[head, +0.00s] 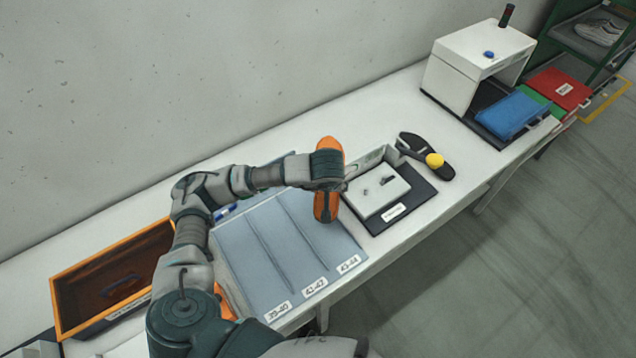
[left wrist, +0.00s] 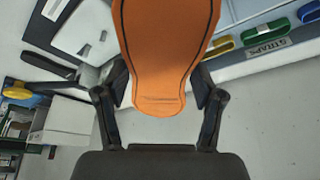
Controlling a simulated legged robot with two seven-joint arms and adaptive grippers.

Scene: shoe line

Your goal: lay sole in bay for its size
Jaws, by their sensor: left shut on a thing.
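An orange sole (head: 325,208) is held upright-looking in my left gripper (head: 340,184), above the right part of the grey-blue bay tray (head: 262,230). The tray has three lanes, labelled 39-40 (head: 279,311), 41-42 (head: 314,287) and 43-44 (head: 348,264). The sole is nearest the 43-44 lane; its height above the tray is hard to judge. In the left wrist view the orange sole (left wrist: 165,45) lies between the two fingers of the left gripper (left wrist: 160,88), with its rounded end toward me. No size mark is readable on it. My right gripper is not in view.
Right of the tray is a white plate fixture (head: 376,190) on a dark base. A white press-like box (head: 478,56) stands farther right. An orange-rimmed bin (head: 60,300) stands left.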

